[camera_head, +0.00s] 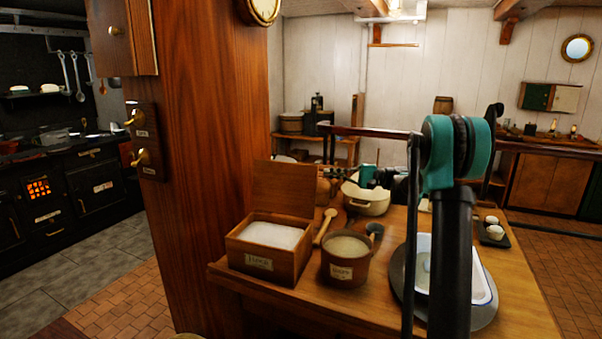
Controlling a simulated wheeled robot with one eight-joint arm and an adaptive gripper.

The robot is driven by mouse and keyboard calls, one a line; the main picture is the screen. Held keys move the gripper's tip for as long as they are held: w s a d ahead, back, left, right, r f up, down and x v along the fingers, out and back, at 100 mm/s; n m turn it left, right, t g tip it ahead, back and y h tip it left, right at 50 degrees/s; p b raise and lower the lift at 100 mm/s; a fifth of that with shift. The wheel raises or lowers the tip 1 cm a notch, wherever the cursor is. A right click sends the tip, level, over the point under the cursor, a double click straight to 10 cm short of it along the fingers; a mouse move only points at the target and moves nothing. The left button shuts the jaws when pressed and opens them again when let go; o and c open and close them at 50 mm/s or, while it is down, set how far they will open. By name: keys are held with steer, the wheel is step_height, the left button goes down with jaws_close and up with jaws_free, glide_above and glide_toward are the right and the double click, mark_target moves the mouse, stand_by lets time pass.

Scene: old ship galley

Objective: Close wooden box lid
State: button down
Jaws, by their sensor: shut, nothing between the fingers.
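The wooden box (236,254) stands at the left front of the wooden table, full of something white and with a paper label on its front. Its lid (284,188) is open and stands roughly upright at the back edge. My gripper (343,174) is small in the view, beyond the cream pot and to the right of the lid. It is shut and empty, and apart from the box. Its fingertips are hard to make out against the dark items behind.
A wooden spoon (325,226) and a labelled round tub (345,270) stand right of the box. A cream pot (366,203) is behind them. A white tray (482,292) lies to the right, partly behind my arm. A wooden post (208,130) rises close at left.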

mark_target(297, 169)
steer(key=shift+s+a+r, duration=0.25)
steer(key=shift+s+a, duration=0.25)
steer(key=shift+a, duration=1.35)
steer(key=shift+s+a+r, duration=0.25)
steer(key=shift+s+a, duration=0.25)
steer(key=shift+a, duration=1.35)
steer(key=shift+s+a+r, duration=0.25)
steer(key=shift+s+a, duration=0.25)
steer(key=shift+a, duration=1.35)
steer(key=shift+s+a+r+n, duration=0.15)
steer(key=shift+s+r+n, duration=0.15)
steer(key=shift+s+n, duration=0.15)
steer(key=shift+s+a+r+n, duration=0.1)
steer(key=shift+s+r+n, duration=0.25)
steer(key=shift+s, duration=0.2)
steer(key=s+n, duration=0.1)
steer(key=s+a+r+n, duration=0.1)
steer(key=s, duration=0.1)
steer(key=s+n+h, duration=0.1)
steer(key=s+n, duration=0.1)
steer(key=shift+s+a+r, duration=0.25)
steer(key=s+a+f+n+t+h, duration=0.1)
steer(key=s+a+f+n, duration=0.1)
steer(key=s+f+n, duration=0.3)
steer(key=s+a+f+n+t+h, duration=0.1)
steer(key=s+a+f+n, duration=0.1)
steer(key=s+f+n, duration=0.3)
steer(key=shift+s+n+t, duration=0.4)
steer(key=shift+s+n, duration=1.2)
steer(key=shift+s, duration=0.95)
